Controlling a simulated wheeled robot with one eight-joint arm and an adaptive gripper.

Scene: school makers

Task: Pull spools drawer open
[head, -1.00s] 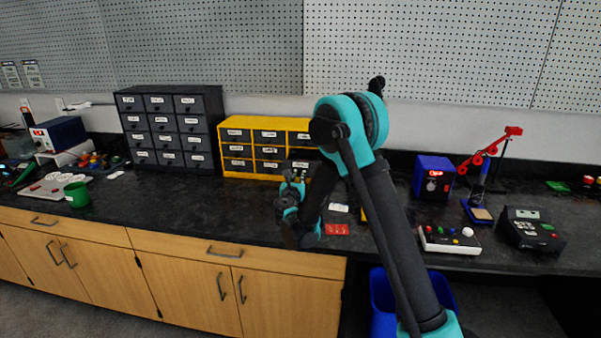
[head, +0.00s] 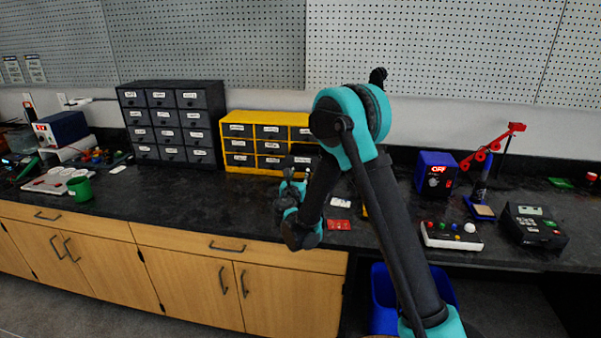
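A yellow drawer cabinet (head: 223,142) with dark labelled drawers stands on the black counter against the wall. A taller dark grey drawer cabinet (head: 172,123) with labelled drawers stands to its left. The labels are too small to read, so I cannot tell which drawer is spools. All drawers that show look closed. My gripper (head: 288,176) is in front of the right part of the yellow cabinet, small and dark against the drawers. My arm hides the cabinet's right side. Whether the fingers are open or touch a drawer cannot be made out.
On the counter (head: 180,205), a green mug (head: 79,189) stands left and a red card (head: 339,224) lies below my arm. A blue power supply (head: 435,173), a button box (head: 451,235) and a black device (head: 534,226) stand right. A blue bin (head: 384,300) is below. The counter before the dark cabinet is clear.

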